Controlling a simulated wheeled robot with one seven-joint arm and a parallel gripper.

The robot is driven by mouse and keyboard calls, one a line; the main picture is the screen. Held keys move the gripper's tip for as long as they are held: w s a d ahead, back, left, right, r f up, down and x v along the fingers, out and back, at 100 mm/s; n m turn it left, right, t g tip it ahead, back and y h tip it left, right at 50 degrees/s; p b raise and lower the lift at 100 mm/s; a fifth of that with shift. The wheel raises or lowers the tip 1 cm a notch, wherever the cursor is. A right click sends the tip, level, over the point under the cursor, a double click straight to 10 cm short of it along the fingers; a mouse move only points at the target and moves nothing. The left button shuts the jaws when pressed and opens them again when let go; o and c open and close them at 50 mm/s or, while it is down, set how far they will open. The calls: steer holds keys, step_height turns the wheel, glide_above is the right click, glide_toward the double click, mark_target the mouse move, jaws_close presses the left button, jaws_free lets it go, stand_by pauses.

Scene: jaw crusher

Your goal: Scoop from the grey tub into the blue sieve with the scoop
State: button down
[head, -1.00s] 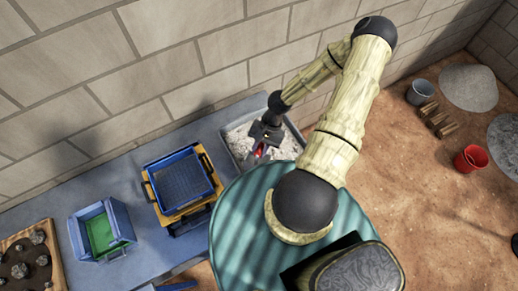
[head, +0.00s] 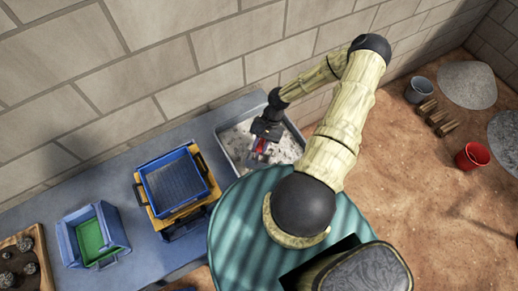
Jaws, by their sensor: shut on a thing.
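The grey tub (head: 232,153) stands on the blue-grey bench and holds pale, lumpy crushed material. My gripper (head: 262,147) is over the tub, pointing down, shut on the scoop (head: 261,156). Only a red part and a light metallic part of the scoop show; whether its bowl touches the material I cannot tell. The blue sieve (head: 176,182) has a dark mesh and sits on a yellow-orange frame left of the tub.
A blue box with a green inside (head: 90,237) stands left of the sieve. A wooden tray (head: 35,262) with dark rocks is at the far left. A block wall (head: 120,70) rises behind the bench. Grey and red buckets (head: 472,156) stand on the sandy floor at right.

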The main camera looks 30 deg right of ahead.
mark_target(263, 140)
steer(key=shift+w+d+f+t+h+b, duration=0.2)
steer(key=shift+f+b, duration=0.45)
steer(key=shift+b, duration=0.1)
steer(key=shift+w+d+f+t+h+b, duration=0.15)
steer(key=shift+f+t+h+b, duration=0.05)
steer(key=shift+f+b, duration=0.45)
steer(key=w+d+t+h+b, duration=0.1)
steer(key=b, duration=0.4)
steer(key=w+d+f+t+b, duration=0.1)
steer(key=w+b, duration=0.1)
steer(key=b, duration=0.3)
steer(key=shift+d+h, duration=0.35)
steer(key=shift+h, duration=0.05)
steer(key=t+h+b, duration=0.1)
steer(key=b, duration=0.3)
steer(key=shift+r+n, duration=0.2)
steer(key=shift+n, duration=0.1)
steer(key=b, duration=0.3)
steer(key=r+t+h+b, duration=0.1)
steer(key=b, duration=0.3)
steer(key=shift+s+a+t, duration=0.2)
steer(key=shift+t, duration=0.1)
steer(key=r+p, duration=0.2)
steer(key=s+a+r+p, duration=0.1)
steer(key=r+p, duration=0.1)
steer(key=p, duration=0.1)
steer(key=r+p, duration=0.3)
steer(key=shift+s+a+r, duration=0.1)
steer(key=shift+s+a, duration=0.05)
steer(key=shift+s, duration=0.1)
